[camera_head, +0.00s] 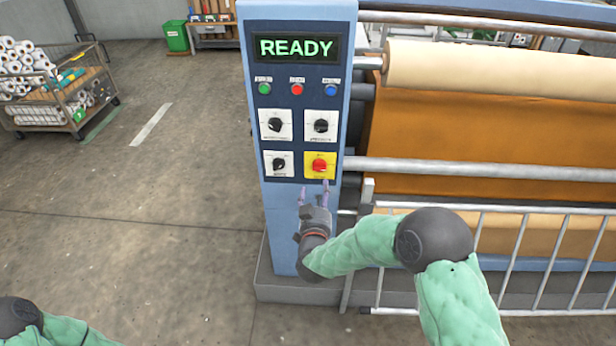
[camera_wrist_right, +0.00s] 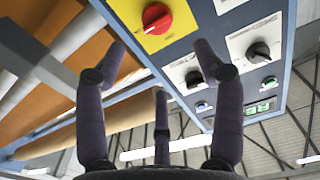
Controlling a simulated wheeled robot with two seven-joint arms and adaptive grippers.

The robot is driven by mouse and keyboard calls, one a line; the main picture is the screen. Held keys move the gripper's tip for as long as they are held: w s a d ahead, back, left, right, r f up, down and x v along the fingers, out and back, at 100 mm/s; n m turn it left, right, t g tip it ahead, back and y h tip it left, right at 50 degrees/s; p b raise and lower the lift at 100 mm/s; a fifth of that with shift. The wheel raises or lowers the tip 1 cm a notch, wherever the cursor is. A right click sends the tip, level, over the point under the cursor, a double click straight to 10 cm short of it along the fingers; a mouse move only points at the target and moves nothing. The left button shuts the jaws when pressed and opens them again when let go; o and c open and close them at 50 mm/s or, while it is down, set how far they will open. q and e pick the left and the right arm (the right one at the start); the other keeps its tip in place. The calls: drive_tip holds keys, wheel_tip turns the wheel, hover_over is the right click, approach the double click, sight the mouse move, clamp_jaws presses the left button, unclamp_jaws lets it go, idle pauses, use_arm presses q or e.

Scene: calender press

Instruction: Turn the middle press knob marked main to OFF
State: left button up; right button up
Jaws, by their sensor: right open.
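The blue press panel (camera_head: 252,190) carries four rotary knobs in two rows. The lower right one is a red knob (camera_head: 319,165) on a yellow plate; it shows at the top of the right wrist view (camera_wrist_right: 156,17). The others are black on white plates: upper left (camera_head: 275,125), upper right (camera_head: 321,126) and lower left (camera_head: 279,164). Their labels are too small to read, so I cannot tell which is marked main. My right gripper (camera_head: 314,188) is open and empty, just below the red knob and apart from it. My left gripper is out of view.
A lit READY display (camera_head: 296,47) and green, red and blue buttons (camera_head: 297,89) sit above the knobs. A metal guard rail (camera_head: 520,240) and fabric rollers (camera_head: 480,65) stand to the right. A cart of rolls (camera_head: 60,85) is far left. The floor left of the panel is clear.

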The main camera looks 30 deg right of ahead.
sight(319, 169)
drive_tip(key=b+x, duration=0.2)
drive_tip(key=x, duration=0.7)
drive_tip(key=shift+f, duration=0.15)
drive_tip(key=shift+b+x, duration=0.35)
drive_tip(key=shift+x, duration=0.5)
drive_tip(key=c, duration=1.1)
